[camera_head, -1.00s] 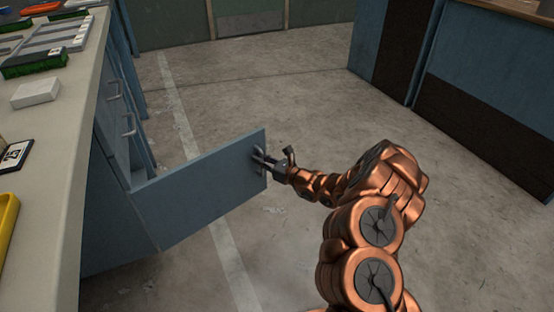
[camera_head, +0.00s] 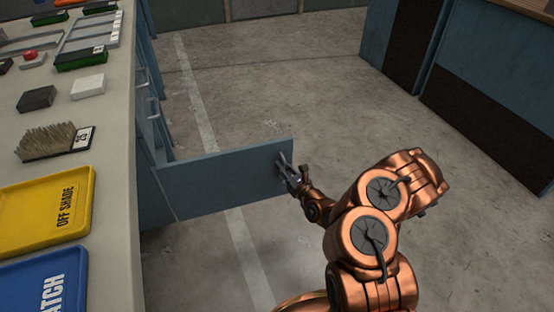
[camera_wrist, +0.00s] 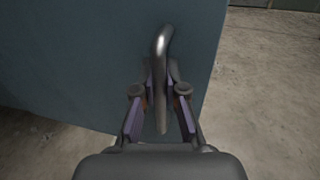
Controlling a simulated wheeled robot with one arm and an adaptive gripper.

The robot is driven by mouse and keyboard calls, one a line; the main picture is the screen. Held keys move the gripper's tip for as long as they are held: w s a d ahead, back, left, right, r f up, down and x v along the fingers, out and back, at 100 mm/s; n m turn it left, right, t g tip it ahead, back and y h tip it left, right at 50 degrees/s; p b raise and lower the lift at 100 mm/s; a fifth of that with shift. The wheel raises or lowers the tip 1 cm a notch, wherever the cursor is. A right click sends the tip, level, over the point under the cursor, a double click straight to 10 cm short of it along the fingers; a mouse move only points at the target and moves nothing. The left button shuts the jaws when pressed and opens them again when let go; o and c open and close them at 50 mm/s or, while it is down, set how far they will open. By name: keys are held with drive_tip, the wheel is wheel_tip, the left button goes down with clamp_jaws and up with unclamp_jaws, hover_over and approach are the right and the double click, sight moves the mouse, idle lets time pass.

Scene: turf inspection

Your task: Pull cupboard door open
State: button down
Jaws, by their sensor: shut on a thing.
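The blue-grey cupboard door (camera_head: 225,182) stands swung out from the cupboard under the counter, its free edge to the right. My gripper (camera_head: 287,168) is at the door's handle near that free edge. In the wrist view the door (camera_wrist: 80,65) fills the upper left. Its metal bar handle (camera_wrist: 162,55) runs down between the two fingers of my gripper (camera_wrist: 160,98), which is shut on it. The cupboard's inside is hidden behind the door and counter.
The counter (camera_head: 112,160) along the left holds a yellow tray (camera_head: 84,205), a blue tray (camera_head: 70,270), a brush (camera_head: 50,142) and small blocks. Other closed fronts with handles lie beyond the door. Concrete floor (camera_head: 270,80) is free ahead. Blue cabinets (camera_head: 490,95) stand at right.

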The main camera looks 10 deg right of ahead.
drive_tip(key=shift+s+a+r, duration=0.1)
drive_tip(key=shift+s, duration=0.15)
idle(0.3)
drive_tip(key=c, duration=1.5)
unclamp_jaws()
drive_tip(key=shift+s+d, duration=0.15)
drive_tip(key=shift+d, duration=0.05)
drive_tip(key=shift+v, duration=5.9)
drive_tip(key=shift+a, duration=0.1)
